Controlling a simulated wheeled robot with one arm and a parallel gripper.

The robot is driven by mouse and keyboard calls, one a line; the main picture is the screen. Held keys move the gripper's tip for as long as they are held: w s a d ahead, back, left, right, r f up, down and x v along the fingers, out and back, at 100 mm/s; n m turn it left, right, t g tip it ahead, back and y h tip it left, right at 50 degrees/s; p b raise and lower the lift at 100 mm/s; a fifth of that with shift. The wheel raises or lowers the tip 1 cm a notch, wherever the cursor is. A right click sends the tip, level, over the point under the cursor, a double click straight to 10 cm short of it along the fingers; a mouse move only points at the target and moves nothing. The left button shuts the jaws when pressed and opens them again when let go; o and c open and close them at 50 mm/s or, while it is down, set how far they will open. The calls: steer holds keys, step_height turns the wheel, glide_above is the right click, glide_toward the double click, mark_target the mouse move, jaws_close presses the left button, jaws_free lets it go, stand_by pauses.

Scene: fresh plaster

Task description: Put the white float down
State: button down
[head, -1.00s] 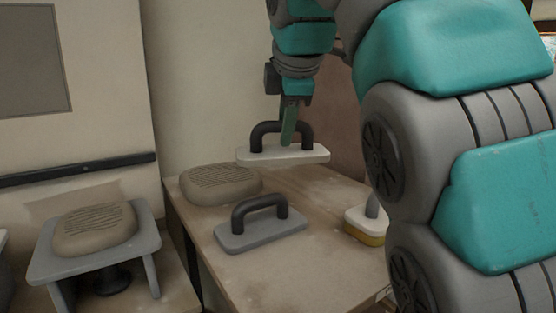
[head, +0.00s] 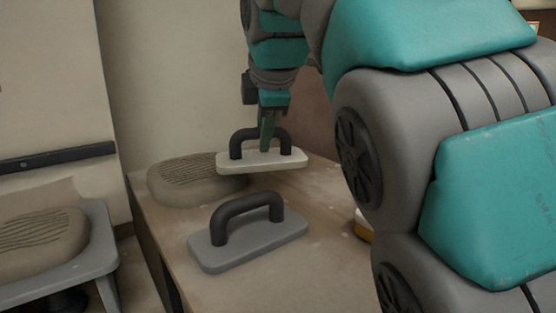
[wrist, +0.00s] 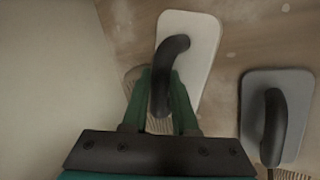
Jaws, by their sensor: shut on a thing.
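The white float (head: 262,162) is a flat pale plate with a black arched handle. My gripper (head: 267,140) is shut on that handle and holds the float level, apparently just above the table, behind the grey float. In the wrist view the white float (wrist: 190,50) lies between and beyond the green fingers (wrist: 163,95), with its dark handle between them. Whether its underside touches anything is hard to tell.
A grey float (head: 250,240) with a black handle lies on the wooden table (head: 330,215) in front. A ridged plaster mound (head: 190,182) sits at the back left. A grey stand (head: 90,262) bears another mound at left. A yellow-edged item is mostly hidden behind my arm.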

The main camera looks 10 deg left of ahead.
steer(key=w+p, duration=0.2)
steer(key=w, duration=0.3)
steer(key=w+a+p, duration=0.1)
steer(key=w+p, duration=0.1)
steer(key=w, duration=0.3)
steer(key=w+f+p, duration=0.1)
steer(key=w+p, duration=0.2)
steer(key=w, duration=0.2)
steer(key=shift+a, duration=0.35)
steer(key=shift+w+f, duration=0.3)
steer(key=shift+w, duration=0.1)
steer(key=shift+f+b, duration=0.85)
steer(key=shift+f, duration=0.9)
steer(key=shift+f, duration=0.15)
steer(key=c, duration=0.7)
jaws_free()
steer(key=shift+r, duration=0.2)
steer(key=shift+v, duration=6)
